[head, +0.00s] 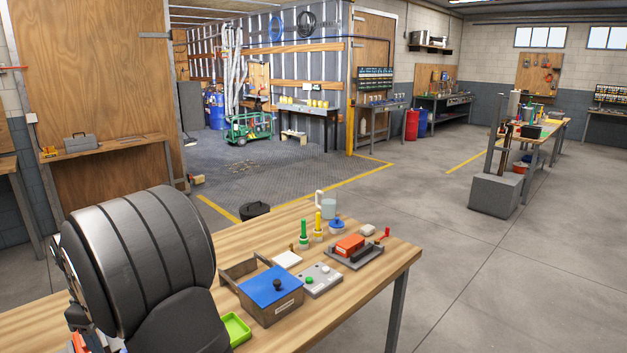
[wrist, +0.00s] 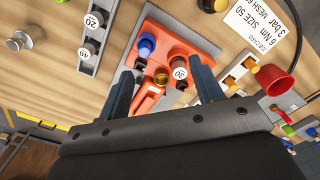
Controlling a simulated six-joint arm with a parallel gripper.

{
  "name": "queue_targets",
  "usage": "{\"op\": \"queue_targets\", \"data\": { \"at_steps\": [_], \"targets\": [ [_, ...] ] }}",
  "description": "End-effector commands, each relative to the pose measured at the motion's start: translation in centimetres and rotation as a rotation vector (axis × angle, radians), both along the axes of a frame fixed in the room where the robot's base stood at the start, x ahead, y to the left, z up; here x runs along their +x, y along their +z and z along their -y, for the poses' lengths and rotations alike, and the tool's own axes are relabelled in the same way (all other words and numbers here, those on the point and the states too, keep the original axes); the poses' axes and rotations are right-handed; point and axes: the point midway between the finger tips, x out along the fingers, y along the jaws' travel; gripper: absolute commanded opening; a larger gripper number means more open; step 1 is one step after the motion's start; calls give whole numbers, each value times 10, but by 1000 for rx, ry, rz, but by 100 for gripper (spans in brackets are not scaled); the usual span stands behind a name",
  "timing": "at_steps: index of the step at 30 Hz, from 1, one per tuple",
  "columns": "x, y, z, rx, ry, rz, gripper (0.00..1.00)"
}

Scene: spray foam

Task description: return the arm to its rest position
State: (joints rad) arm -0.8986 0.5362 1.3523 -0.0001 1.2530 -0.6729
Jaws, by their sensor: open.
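My gripper (wrist: 168,82) is open in the wrist view, with its two dark blue-grey fingers apart and nothing clearly held between them. The tray has a blue-capped piece (wrist: 146,45), a dark round piece marked 30 (wrist: 180,72) and an orange tool-like piece (wrist: 148,98) near the left finger. The gap between fingers and tray is hard to judge. In the head view my large dark arm fills the lower left and hides that part of the bench. The fingers are not clear there.
The bench (head: 385,265) holds a blue-lidded box (head: 270,287), a button panel (head: 318,281), a red block on a dark base (head: 350,245) and green and yellow bottles. In the wrist view, a marked rail (wrist: 95,22), a card (wrist: 262,20) and a red cup (wrist: 274,80) surround the tray.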

Motion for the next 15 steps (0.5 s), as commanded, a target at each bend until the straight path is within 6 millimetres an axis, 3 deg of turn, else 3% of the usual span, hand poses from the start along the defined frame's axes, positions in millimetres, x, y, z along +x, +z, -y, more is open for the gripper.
{"op": "queue_targets", "data": {
  "at_steps": [7, 15],
  "targets": [
    [-14, -20, -31, -1, 1, 0, 60],
    [-18, -27, -42, 0, 0, 0, 60]
  ]
}}
